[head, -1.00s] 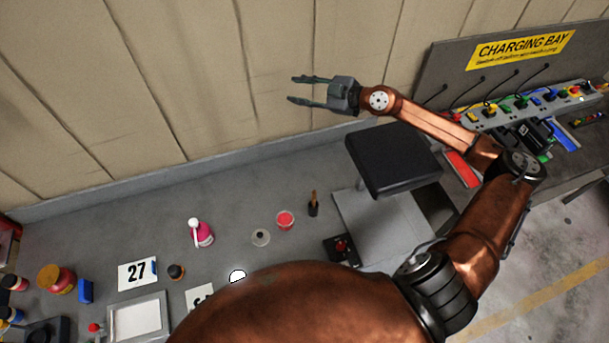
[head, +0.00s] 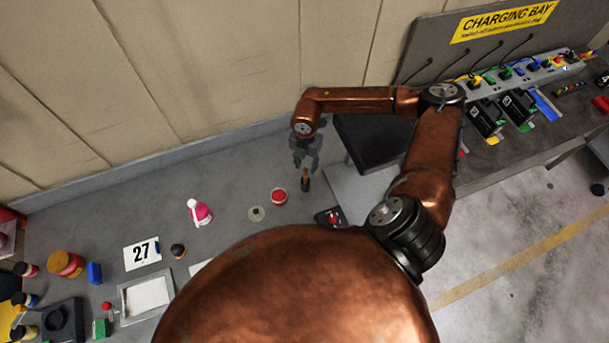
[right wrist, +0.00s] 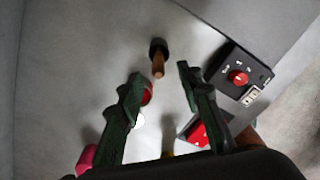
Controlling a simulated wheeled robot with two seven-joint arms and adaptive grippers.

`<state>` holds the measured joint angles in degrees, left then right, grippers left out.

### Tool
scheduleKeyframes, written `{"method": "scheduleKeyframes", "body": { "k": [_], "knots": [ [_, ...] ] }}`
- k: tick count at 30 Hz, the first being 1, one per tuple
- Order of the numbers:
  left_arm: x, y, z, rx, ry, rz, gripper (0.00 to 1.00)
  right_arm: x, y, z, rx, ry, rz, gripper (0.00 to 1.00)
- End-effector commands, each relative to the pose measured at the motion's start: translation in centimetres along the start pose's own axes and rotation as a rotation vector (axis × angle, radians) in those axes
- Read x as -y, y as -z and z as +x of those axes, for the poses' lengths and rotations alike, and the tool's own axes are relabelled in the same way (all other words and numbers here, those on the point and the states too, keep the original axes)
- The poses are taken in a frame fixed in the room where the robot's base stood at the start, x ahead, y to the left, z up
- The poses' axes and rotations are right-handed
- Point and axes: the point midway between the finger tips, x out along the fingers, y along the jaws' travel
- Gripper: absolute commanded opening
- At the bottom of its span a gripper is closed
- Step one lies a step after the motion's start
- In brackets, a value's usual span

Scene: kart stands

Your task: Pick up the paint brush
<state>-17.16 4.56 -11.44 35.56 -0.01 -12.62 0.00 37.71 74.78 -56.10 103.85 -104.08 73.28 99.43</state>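The paint brush (head: 305,182) has a brown wooden handle and a dark lower end. It stands on the grey counter, right of a small pot with red in it (head: 279,196). In the right wrist view the brush (right wrist: 158,62) shows with its handle end toward the camera, beyond and between the fingertips. My right gripper (head: 306,157) is just above and behind the brush in the head view. Its fingers (right wrist: 157,73) are open, with nothing visibly held between them. My left gripper is not in view.
A black box with a red button (head: 330,217) is right of the brush; it also shows in the right wrist view (right wrist: 237,77). A dark raised panel (head: 365,143) stands close to the right arm. A pink bottle (head: 199,213) and a small disc (head: 256,214) are to the left.

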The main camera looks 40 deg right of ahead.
Motion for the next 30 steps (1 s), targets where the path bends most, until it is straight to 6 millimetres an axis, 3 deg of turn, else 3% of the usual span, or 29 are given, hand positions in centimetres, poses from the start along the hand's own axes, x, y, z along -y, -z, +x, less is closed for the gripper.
{"method": "scheduleKeyframes", "body": {
  "k": [5,9,18,30],
  "knots": [
    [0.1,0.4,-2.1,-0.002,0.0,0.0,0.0,-0.1,-0.1,2.2,-0.003,0.003,0.0,0.33],
    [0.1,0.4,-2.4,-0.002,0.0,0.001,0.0,-0.2,-0.1,4.0,-0.002,0.0,0.002,0.33],
    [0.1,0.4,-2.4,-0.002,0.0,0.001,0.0,-0.2,-0.1,4.7,-0.002,0.0,0.001,0.33],
    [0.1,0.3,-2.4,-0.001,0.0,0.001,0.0,-0.2,-0.1,4.7,-0.002,-0.001,0.002,0.06]
  ]
}}
